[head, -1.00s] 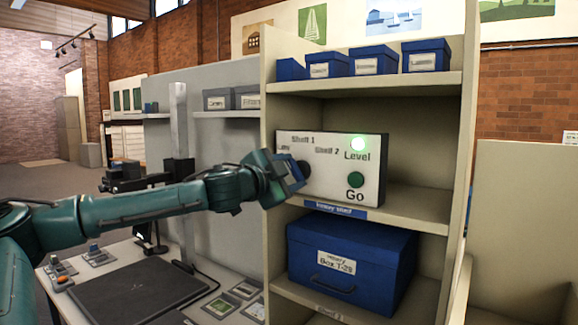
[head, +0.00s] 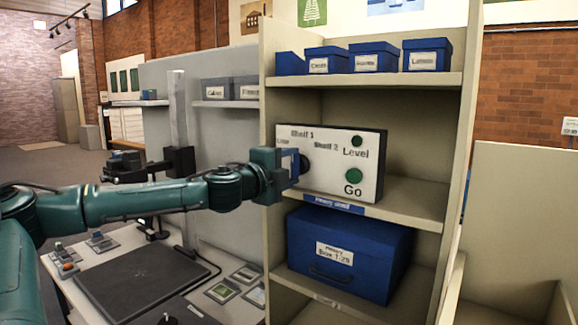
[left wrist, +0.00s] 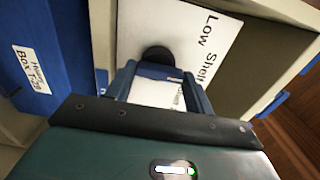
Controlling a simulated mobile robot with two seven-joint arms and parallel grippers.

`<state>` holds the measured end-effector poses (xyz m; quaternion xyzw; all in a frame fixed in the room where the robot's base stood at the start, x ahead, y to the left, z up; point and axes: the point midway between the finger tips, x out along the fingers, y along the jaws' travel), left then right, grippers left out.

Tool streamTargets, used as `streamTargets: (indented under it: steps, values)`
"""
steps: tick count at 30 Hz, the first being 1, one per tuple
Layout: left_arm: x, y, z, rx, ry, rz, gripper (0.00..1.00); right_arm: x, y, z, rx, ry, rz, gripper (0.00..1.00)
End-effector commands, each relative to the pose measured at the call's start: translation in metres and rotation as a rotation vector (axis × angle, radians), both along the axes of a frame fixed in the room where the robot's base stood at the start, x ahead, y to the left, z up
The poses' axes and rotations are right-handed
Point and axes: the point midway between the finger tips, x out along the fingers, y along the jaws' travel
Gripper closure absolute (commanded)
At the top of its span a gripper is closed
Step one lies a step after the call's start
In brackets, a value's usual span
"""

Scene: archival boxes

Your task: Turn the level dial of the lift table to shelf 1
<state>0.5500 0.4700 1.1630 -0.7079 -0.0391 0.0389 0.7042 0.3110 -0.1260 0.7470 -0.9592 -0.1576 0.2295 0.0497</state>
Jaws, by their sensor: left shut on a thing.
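The white control panel (head: 370,160) stands on a shelf of the beige rack, with the labels "Low", "Shelf 1" and "Shelf 2" around a black dial (head: 305,164). My left gripper (head: 296,164) is at the panel's left side, shut on the dial. The left wrist view shows the dial (left wrist: 158,55) between the fingers (left wrist: 158,74), beside the words "Low" and "Shelf". The dial's pointer is hidden, so its setting cannot be read. The Level lamp (head: 356,141) is dark green, above the green Go button (head: 354,176). My right gripper is not in view.
A blue box (head: 345,250) sits on the shelf below the panel, and small blue boxes (head: 374,56) stand on the shelf above. A worktable with a dark mat (head: 135,284) lies at lower left.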

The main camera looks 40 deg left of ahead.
Motion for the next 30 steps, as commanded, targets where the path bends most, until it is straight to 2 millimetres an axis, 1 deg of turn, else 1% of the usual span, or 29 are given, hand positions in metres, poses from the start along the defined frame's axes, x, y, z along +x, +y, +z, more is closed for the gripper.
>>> streamTargets:
  steps: [12, 13, 18, 21, 30]
  values:
    - [0.0, 0.0006, -0.0005, 0.006, 0.002, 0.002, 0.7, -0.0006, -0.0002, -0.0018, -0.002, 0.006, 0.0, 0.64]
    - [0.0, 0.0006, -0.0005, 0.006, 0.002, 0.002, 0.46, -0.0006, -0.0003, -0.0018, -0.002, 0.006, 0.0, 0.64]
    - [0.0, 0.0005, -0.0004, 0.006, 0.002, 0.002, 0.32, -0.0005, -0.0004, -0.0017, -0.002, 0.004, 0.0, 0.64]
    - [0.0001, 0.0004, -0.0003, 0.006, 0.002, 0.001, 0.25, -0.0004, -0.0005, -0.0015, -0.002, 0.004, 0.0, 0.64]
    - [-0.0008, 0.0, 0.0001, 0.006, 0.001, 0.0, 0.25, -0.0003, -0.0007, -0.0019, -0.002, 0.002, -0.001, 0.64]
